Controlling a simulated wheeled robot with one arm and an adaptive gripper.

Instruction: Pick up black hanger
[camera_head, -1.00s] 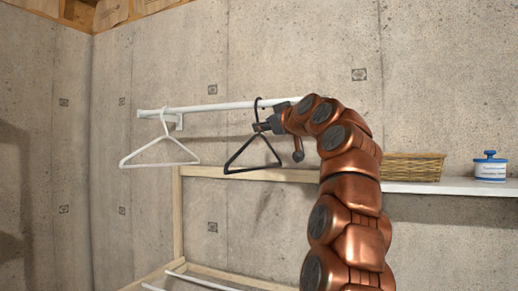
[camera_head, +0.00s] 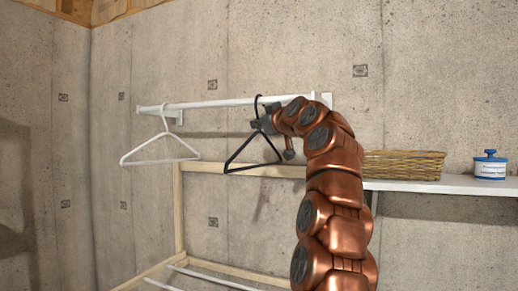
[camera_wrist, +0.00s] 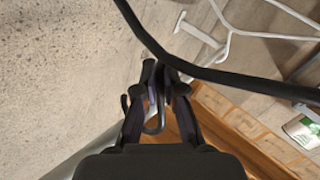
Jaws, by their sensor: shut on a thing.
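The black hanger (camera_head: 252,167) is at the white rail (camera_head: 215,105), its hook rising just above the rail and its triangle hanging below. I cannot tell whether the hook still rests on the rail. My gripper (camera_head: 262,123) is shut on the hanger's neck, just under the rail, and hides part of it. In the wrist view, the dark fingers of my gripper (camera_wrist: 163,85) close around the neck. The black hanger (camera_wrist: 235,78) curves across in front of them there.
A white hanger (camera_head: 160,161) hangs on the rail to the left, apart from the black one. A wooden frame (camera_head: 178,210) stands below. A wicker basket (camera_head: 403,165) and a blue-lidded jar (camera_head: 490,168) sit on a white shelf (camera_head: 440,186) at the right. The concrete wall is close behind.

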